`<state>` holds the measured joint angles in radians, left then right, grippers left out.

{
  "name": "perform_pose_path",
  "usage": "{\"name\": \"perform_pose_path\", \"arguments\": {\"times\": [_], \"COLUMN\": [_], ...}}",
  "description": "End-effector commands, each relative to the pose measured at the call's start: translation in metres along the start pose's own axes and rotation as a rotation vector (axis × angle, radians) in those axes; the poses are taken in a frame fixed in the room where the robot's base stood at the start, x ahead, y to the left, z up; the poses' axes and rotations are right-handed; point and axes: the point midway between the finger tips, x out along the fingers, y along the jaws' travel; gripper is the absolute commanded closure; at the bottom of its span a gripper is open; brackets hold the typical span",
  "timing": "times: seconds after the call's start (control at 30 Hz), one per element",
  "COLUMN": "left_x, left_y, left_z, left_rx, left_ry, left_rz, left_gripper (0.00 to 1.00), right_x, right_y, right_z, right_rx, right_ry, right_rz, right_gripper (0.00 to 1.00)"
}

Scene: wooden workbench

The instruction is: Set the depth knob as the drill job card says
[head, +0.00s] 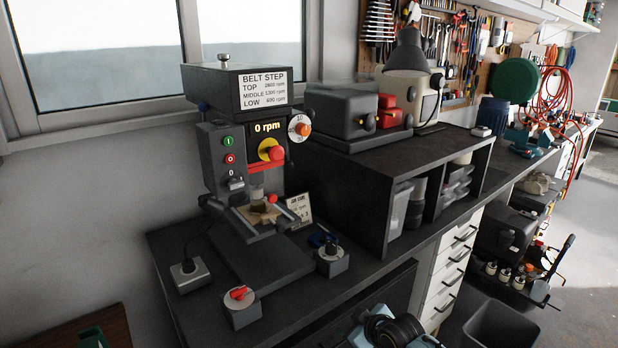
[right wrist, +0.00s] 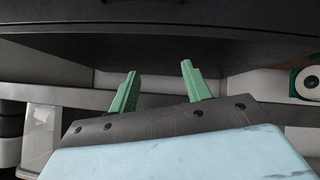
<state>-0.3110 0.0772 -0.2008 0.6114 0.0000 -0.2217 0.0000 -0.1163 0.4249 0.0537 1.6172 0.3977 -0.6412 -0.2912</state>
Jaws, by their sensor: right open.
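The drill press (head: 240,150) stands on the bench in the head view, with a display reading 0 rpm. On its right side an orange knob (head: 303,129) sits on a white numbered dial (head: 294,121); its setting is too small to read. The job card (head: 300,207) leans beside the drill's base, with small print I cannot fully read. My right gripper (right wrist: 158,80) is open and empty in the right wrist view, its two green fingers apart below a dark bench surface. In the head view only a blue and black part of my right arm shows at the bottom. My left gripper is not in view.
A red-knobbed box (head: 241,302) and a dark-knobbed box (head: 331,257) stand at the drill's front. A red stop button on yellow (head: 272,151) is close left of the dial. A dark shelf unit (head: 372,165) stands right of the drill. A plug box (head: 189,275) is at left.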

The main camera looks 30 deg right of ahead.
Motion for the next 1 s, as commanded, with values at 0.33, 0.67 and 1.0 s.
{"name": "perform_pose_path", "arguments": {"times": [0.33,0.67,1.0], "left_x": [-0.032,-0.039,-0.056], "left_y": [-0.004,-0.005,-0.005], "left_z": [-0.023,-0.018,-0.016], "left_rx": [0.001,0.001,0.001], "left_ry": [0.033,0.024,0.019], "left_rz": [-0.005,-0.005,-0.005], "left_gripper": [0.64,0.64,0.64], "right_x": [-0.173,-0.241,-0.199], "right_y": [0.113,0.125,0.127], "right_z": [-0.288,-0.359,-0.397], "right_rx": [-0.278,-0.392,-0.387], "right_ry": [0.535,0.701,0.701], "right_rz": [0.126,0.173,0.173], "right_gripper": [0.52,0.52,0.52]}}
